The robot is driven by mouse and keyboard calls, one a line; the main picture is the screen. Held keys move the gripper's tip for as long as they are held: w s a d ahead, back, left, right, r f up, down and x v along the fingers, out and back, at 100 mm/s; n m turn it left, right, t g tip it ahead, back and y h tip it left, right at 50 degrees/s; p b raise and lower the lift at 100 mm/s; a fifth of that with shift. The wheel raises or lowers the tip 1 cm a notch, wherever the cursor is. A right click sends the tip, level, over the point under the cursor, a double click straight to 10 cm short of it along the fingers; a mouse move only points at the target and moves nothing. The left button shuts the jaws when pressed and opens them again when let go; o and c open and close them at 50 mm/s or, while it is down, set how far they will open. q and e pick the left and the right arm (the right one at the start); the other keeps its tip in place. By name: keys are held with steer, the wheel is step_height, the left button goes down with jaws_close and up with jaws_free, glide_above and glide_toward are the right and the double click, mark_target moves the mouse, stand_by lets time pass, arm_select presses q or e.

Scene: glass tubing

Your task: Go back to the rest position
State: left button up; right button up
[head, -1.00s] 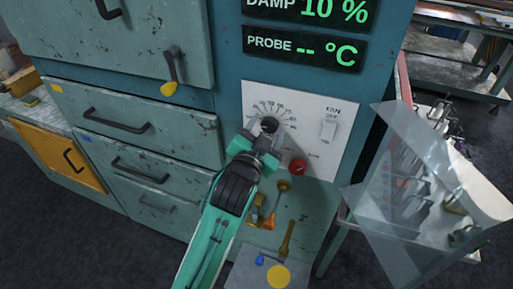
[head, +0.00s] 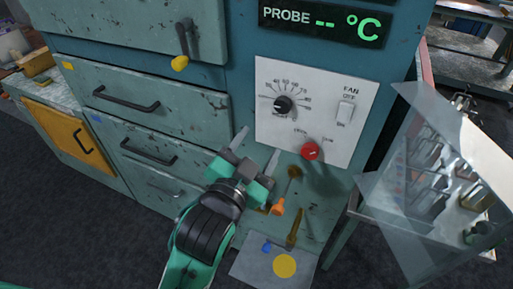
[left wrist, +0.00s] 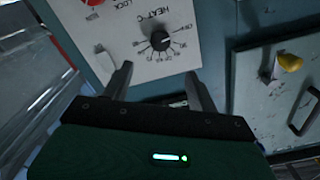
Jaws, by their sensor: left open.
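My left gripper (head: 256,152) is open and empty in the head view, in front of the cabinet's lower right part. Its fingers point up toward the white control panel (head: 325,92), apart from it. The panel has a black heat dial (head: 283,105), a fan switch (head: 346,112) and a red knob (head: 310,150). In the left wrist view the open fingers (left wrist: 158,88) frame the black dial (left wrist: 160,40), with a clear gap to it. My right gripper is not in view.
Drawers with black handles (head: 126,102) are on the left, and a yellow-tipped lever (head: 180,63) is above them. A transparent shield (head: 407,190) stands at the right beside a rack of metal parts. Small tools (head: 294,227) and a grey sheet with a yellow disc (head: 284,266) are below the panel.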

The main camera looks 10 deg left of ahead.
arm_select(q)
steer(key=s+a+f+n+g+y, duration=0.2)
steer(key=a+f+g, duration=0.15)
steer(key=f, duration=0.45)
steer(key=s+a+f+n+g+y, duration=0.1)
steer(key=s+a+f+n+g, duration=0.1)
steer(key=a+f, duration=0.45)
steer(key=s+a+f+n+g+y, duration=0.1)
steer(key=s+a+f+n+g, duration=0.1)
steer(key=s+a+f+g, duration=0.4)
steer(key=s+a+f+n+g+y, duration=0.1)
steer(key=s+a+f+g, duration=0.1)
steer(key=s+f, duration=0.65)
step_height(320, 180, down, 34)
steer(key=s+g, duration=0.2)
steer(key=s+a+f, duration=0.2)
steer(key=s+f, duration=0.7)
steer(key=s+a+f, duration=0.2)
steer(key=s+f, duration=0.6)
steer(key=s, duration=0.1)
steer(key=shift+f+g+y, duration=0.3)
steer(key=shift+f+g, duration=0.05)
